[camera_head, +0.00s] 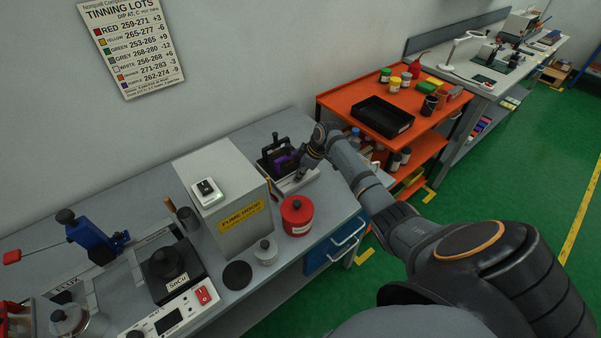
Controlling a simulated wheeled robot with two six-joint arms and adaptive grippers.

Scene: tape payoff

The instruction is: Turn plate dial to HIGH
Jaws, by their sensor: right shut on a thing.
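A white hot-plate unit (183,315) is at the bottom left of the bench, with a display and a red switch (203,295). A black knob (135,334) shows at its front, cut by the picture's bottom edge; its setting is not readable. A black pot marked SnCu (172,272) stands on the plate. My right gripper (300,166) is far from the knob, beyond the fume hood. It is shut on a purple thing (284,161) at a black-framed fixture (273,146); the fingertips are small and partly hidden. My left gripper is out of view.
A fume hood box (226,200) stands between my right gripper and the hot plate. A red canister (297,215), a small metal pot (265,252) and a black disc (237,275) are beside it. An orange cart (340,101) stands right.

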